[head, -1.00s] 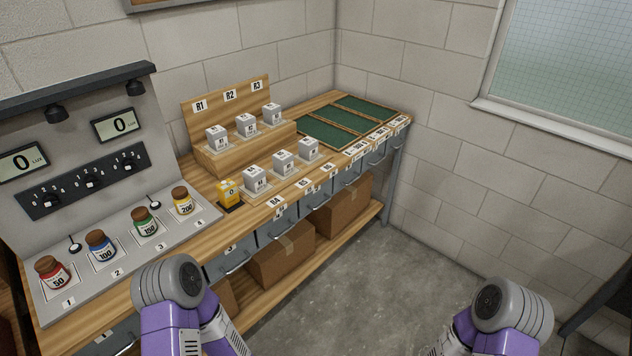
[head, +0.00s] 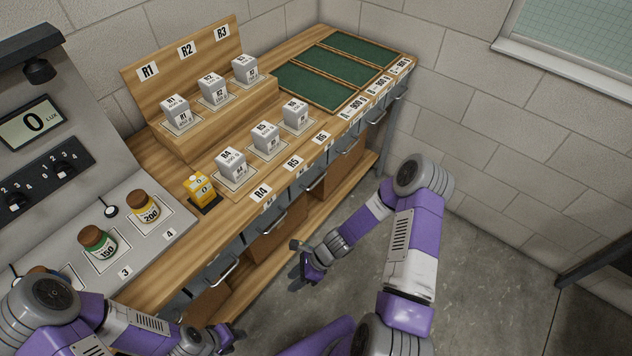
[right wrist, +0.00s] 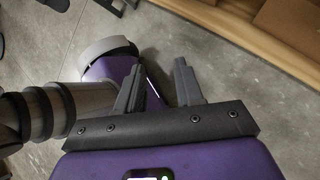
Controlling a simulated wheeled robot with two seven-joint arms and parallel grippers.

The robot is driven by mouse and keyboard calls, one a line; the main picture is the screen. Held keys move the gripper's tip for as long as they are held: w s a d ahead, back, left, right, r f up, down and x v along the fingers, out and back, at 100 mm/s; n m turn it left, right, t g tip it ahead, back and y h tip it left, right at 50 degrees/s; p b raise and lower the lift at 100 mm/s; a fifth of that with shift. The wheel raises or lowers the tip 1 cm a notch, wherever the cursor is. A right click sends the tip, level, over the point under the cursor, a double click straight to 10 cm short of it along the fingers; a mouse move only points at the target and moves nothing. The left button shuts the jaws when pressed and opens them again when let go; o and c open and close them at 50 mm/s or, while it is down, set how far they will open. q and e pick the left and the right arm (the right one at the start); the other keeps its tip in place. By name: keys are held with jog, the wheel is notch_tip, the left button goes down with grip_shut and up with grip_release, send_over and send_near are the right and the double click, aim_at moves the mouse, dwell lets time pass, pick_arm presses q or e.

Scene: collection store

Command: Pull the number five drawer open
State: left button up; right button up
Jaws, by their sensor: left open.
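A row of grey drawers with bar handles runs under the front edge of the wooden bench (head: 225,245) in the head view. A nearer drawer (head: 208,270) shows left of the middle, and further drawers (head: 345,147) run toward the back right. Their small numbers are too small to read, so I cannot tell which is number five. My right gripper (head: 302,272) hangs in front of the drawers, apart from them. In the right wrist view, it (right wrist: 158,82) is open and empty. My left gripper (head: 232,338) is open low at the bottom, in front of the bench.
White cubes (head: 265,137) stand on the bench and its step, with a yellow block (head: 199,188) nearby. Jars (head: 97,242) stand on the grey panel at left. Green trays (head: 315,85) lie at the far end. Cardboard boxes sit on the lower shelf. Bare floor (head: 480,270) lies at right.

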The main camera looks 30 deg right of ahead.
jog(key=w+d+r+m+t+h, duration=0.1)
jog(key=w+d+r+m+t, duration=0.3)
jog(key=d+m, duration=0.4)
jog(key=w+d+r+m+t, duration=0.2)
jog(key=w+d+m+t, duration=0.4)
jog(key=m, duration=0.3)
jog(key=w+d+r+m+t+h, duration=0.1)
jog(key=w+d+r+m+t, duration=0.3)
jog(key=d+m, duration=0.45)
jog(key=d+b+x, duration=0.1)
jog(key=b+x, duration=0.1)
jog(key=x, duration=0.6)
jog(key=shift+w+d+f+g, duration=0.25)
jog(key=shift+w+g, duration=0.1)
jog(key=shift+g, duration=0.05)
grip_shut()
